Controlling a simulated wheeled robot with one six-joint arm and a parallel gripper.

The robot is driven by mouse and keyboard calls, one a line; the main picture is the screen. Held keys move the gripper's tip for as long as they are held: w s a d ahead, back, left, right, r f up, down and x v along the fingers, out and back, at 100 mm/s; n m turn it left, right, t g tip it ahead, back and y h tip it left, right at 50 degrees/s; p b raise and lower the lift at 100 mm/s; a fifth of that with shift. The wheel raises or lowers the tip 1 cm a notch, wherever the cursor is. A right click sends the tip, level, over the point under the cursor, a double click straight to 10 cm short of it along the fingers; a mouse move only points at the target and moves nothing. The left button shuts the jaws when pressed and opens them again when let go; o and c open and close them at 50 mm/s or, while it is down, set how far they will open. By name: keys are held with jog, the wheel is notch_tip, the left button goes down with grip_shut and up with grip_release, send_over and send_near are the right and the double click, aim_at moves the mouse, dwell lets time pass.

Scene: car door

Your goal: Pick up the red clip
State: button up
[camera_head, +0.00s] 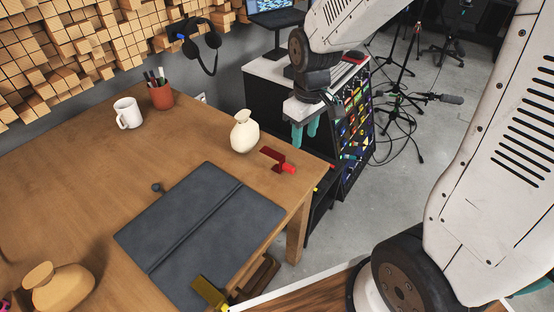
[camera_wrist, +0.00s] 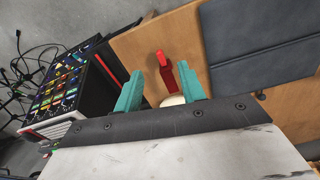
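The red clip (camera_head: 281,160) lies on the brown wooden table (camera_head: 75,165) near its right corner, to the right of the cream vase (camera_head: 244,132). My gripper (camera_head: 305,131) hangs in the air to the right of the clip, with its teal fingers pointing down. In the wrist view the red clip (camera_wrist: 164,70) shows beyond the gap between the two teal fingers (camera_wrist: 160,88). The fingers stand apart with nothing between them. Part of the cream vase (camera_wrist: 173,101) shows behind the gripper's edge there.
A dark desk mat (camera_head: 200,230) covers the table's front. A yellow clip (camera_head: 209,292) lies at its front edge. A white mug (camera_head: 128,113), a pen cup (camera_head: 161,97) and a tan vase (camera_head: 62,288) stand on the table.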

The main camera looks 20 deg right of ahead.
jog(key=n, duration=0.2)
send_over(290, 166)
jog(key=f, duration=0.9)
jog(key=shift+s+d+f, duration=0.1)
jog(key=shift+s+f, duration=0.1)
jog(key=shift+s, duration=0.15)
jog(key=f, duration=0.8)
jog(key=shift+w, duration=0.25)
grip_shut()
